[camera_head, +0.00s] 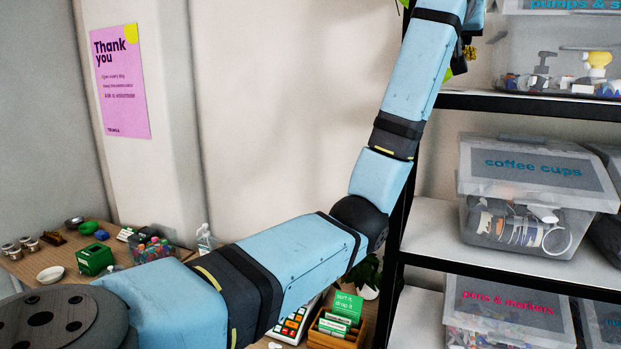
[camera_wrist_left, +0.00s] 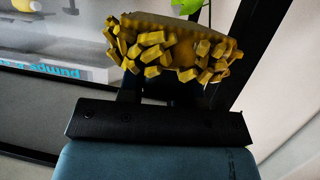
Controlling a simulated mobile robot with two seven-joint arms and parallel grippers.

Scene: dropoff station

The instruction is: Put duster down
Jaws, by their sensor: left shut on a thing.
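The duster, with chunky yellow strands, fills the top middle of the left wrist view (camera_wrist_left: 172,52). My left gripper (camera_wrist_left: 170,94) is shut on it; the dark gripper body is just below the strands, and the fingertips are mostly hidden. A small piece of the yellow duster (camera_head: 469,51) shows beside the wrist. The duster's handle cannot be made out. My right gripper is not in view.
A black-framed shelf rack (camera_head: 500,262) stands at the right, holding a coffee cups bin (camera_head: 530,200) and a pens and markers bin (camera_head: 510,305). A wooden table (camera_head: 75,250) at lower left carries small items. Green leaves (camera_head: 459,66) are close to my wrist.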

